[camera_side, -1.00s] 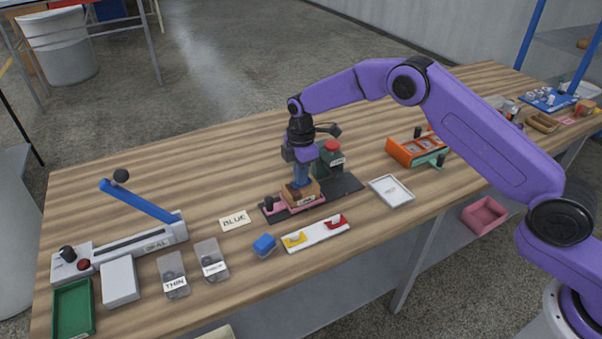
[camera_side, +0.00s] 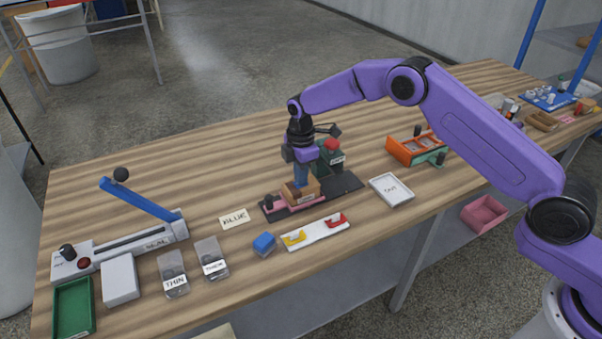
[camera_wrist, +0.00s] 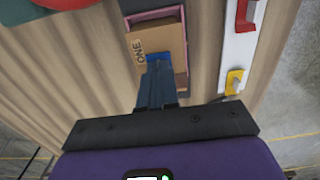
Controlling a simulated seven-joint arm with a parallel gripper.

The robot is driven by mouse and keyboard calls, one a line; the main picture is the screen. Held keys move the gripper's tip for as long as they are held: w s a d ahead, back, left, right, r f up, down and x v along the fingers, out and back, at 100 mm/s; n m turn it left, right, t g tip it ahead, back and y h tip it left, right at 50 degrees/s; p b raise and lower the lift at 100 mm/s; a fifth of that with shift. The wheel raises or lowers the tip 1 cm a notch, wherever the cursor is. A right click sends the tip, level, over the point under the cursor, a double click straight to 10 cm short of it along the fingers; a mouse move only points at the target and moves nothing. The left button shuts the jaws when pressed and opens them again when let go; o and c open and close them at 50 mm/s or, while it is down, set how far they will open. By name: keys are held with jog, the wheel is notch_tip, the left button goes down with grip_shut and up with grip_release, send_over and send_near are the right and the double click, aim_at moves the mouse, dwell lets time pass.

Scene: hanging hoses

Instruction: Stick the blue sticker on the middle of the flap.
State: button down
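A small cardboard box (camera_side: 312,192) marked "ONE" sits in a pink-edged holder on a dark base plate (camera_side: 347,184). Its brown top flap (camera_wrist: 156,42) shows in the wrist view. My gripper (camera_side: 301,182) points down at the box, with its fingertips at the flap. In the wrist view my gripper (camera_wrist: 157,68) has its fingers close together. The blue sticker (camera_wrist: 158,57) shows at the fingertips, against the flap. The fingers cover part of the sticker and flap, so full contact cannot be told.
A white strip (camera_side: 316,232) with yellow and red clips and a blue block (camera_side: 264,243) lie in front. A dark green device with a red top (camera_side: 331,155) stands behind the box. A "BLUE" card (camera_side: 235,219) lies left, a white tray (camera_side: 391,190) right.

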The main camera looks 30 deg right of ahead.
jog(key=c, duration=0.8)
grip_release()
jog(key=shift+r, duration=3.5)
